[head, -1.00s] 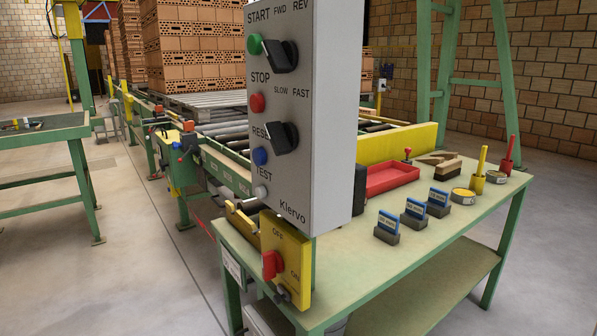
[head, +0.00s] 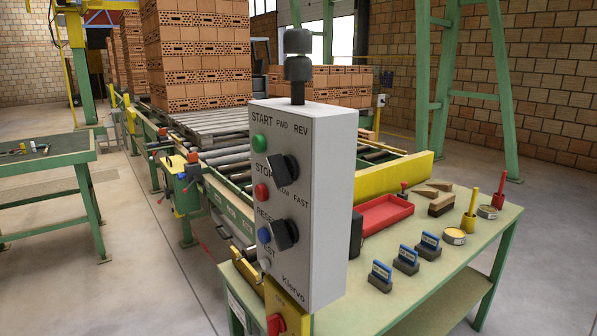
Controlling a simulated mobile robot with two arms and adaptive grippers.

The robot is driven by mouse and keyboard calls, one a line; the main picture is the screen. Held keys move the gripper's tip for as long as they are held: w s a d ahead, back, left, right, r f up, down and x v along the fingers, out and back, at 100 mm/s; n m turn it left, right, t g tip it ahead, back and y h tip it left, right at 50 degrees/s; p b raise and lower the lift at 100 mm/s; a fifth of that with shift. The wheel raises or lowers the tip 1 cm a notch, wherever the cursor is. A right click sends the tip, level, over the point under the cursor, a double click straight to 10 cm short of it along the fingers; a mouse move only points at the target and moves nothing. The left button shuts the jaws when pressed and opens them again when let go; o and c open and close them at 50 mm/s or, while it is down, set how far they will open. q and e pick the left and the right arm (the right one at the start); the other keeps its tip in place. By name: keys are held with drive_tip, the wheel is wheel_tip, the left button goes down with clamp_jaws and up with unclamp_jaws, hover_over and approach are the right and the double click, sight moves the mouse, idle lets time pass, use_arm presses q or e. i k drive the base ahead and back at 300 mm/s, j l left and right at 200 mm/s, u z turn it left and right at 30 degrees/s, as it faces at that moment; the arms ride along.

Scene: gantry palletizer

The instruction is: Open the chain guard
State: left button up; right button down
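I cannot tell for sure which part is the chain guard. A long yellow guard panel (head: 404,178) stands upright along the near end of the roller conveyor (head: 215,152). On the conveyor's left side is a green and yellow unit (head: 188,185) with orange-red parts; it is small and its details are unclear. A grey control box (head: 322,205) with buttons and two black selector knobs stands in front and hides part of the conveyor. Neither of my grippers is in view.
A yellow switch box (head: 287,307) with a red handle sits below the control box. Another green table (head: 50,150) stands left, with free floor between.

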sight(174, 163)
drive_tip(key=i+j+z, duration=0.1)
drive_tip(key=i+j, duration=0.3)
drive_tip(key=j, duration=0.25)
drive_tip(key=i+j+z, duration=0.15)
drive_tip(key=j, duration=0.2)
drive_tip(key=i, duration=0.05)
